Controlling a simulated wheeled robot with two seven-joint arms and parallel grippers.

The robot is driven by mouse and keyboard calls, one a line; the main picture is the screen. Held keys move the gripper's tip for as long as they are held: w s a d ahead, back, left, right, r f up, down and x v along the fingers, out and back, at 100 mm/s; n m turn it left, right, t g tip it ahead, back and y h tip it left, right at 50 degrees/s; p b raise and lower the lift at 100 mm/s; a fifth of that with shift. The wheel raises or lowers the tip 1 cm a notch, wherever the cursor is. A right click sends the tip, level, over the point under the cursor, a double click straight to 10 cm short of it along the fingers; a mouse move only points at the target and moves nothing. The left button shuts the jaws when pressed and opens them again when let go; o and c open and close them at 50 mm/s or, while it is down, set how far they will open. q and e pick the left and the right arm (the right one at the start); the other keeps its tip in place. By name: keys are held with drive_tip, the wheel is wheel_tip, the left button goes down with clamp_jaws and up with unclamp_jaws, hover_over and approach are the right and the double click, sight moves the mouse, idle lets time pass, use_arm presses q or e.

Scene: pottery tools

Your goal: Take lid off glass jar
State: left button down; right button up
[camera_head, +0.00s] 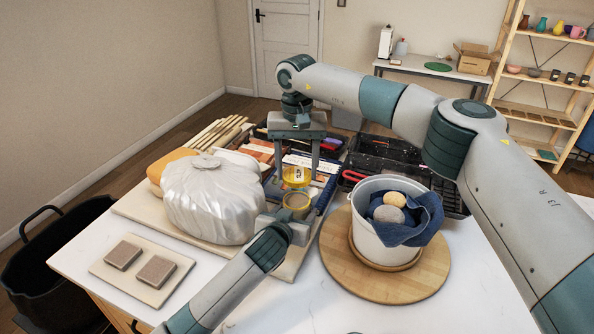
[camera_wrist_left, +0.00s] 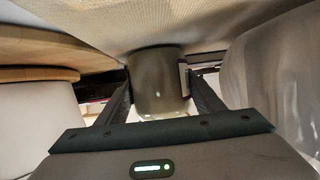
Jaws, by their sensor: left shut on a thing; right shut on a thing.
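The glass jar (camera_head: 297,203) is a small container with a round, brownish top, in the middle of the head view. My left gripper (camera_head: 287,222) is shut on it from the near side. In the left wrist view the jar (camera_wrist_left: 158,82) is a grey-brown cylinder between the two fingers, with part of a label at its right edge. The yellow lid (camera_head: 295,177), with a pale label on top, is just above and behind the jar's top. My right gripper (camera_head: 297,170) reaches down from above and is shut on the lid. The lid looks apart from the jar; the gap's size is unclear.
A plastic-wrapped lump (camera_head: 208,200) on a board is close on the left. A white bucket (camera_head: 382,235) with a blue cloth and stones stands on a round wooden board (camera_head: 340,277) at right. Tool trays lie behind. The front tabletop (camera_head: 290,312) is clear.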

use_arm(q)
drive_tip(key=shift+c, duration=2.2)
unclamp_jaws()
drive_tip(key=shift+s, duration=0.1)
drive_tip(key=shift+b+v, duration=1.2)
drive_tip(key=shift+v, duration=4.7)
use_arm(e)
drive_tip(key=shift+f, duration=1.25)
